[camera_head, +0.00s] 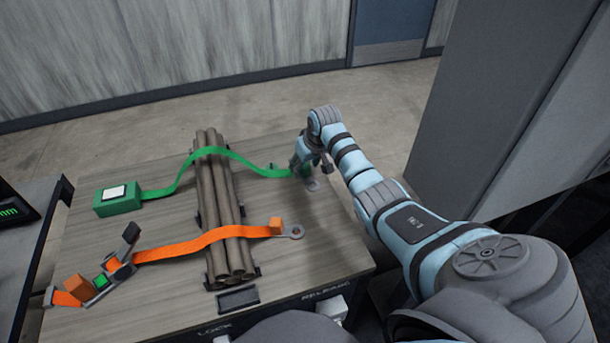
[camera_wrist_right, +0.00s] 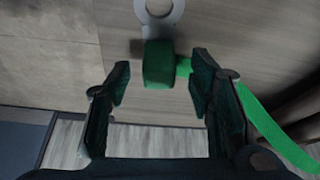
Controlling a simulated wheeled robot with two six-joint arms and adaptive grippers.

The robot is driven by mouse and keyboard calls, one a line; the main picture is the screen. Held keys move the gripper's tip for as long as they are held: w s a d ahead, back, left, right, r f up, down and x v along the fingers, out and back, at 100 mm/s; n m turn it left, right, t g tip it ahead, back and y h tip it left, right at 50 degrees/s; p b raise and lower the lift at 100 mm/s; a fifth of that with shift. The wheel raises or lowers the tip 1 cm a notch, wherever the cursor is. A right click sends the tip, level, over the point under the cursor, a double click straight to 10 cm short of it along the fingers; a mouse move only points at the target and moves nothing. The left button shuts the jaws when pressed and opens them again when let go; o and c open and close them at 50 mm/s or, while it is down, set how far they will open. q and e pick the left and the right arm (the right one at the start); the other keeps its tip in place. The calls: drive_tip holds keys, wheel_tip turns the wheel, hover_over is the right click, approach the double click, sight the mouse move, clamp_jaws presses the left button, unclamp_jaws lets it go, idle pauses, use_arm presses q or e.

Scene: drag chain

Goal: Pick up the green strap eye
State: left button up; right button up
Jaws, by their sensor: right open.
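The green strap (camera_head: 225,152) runs from a green box (camera_head: 118,200) over the bundle of brown pipes to its eye end on the right of the table. In the right wrist view the green block (camera_wrist_right: 158,64) of the strap eye lies between and just beyond my fingertips, with the grey metal ring (camera_wrist_right: 158,8) beyond it. My right gripper (camera_wrist_right: 158,82) is open, one finger on each side of the block, with gaps visible. In the head view my right gripper (camera_head: 305,168) is over the eye end and partly hides it. My left gripper is not in view.
The pipe bundle (camera_head: 222,215) lies along the table's middle. An orange strap (camera_head: 200,242) with a metal eye (camera_head: 294,232) crosses it nearer me, with a ratchet buckle (camera_head: 110,275) at left. A tall grey cabinet (camera_head: 500,100) stands close to my right arm.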

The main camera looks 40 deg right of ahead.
drive_tip(key=shift+w+f, duration=0.1)
drive_tip(key=shift+f, duration=0.4)
drive_tip(key=shift+d+r, duration=0.1)
clamp_jaws()
drive_tip(key=shift+r, duration=0.1)
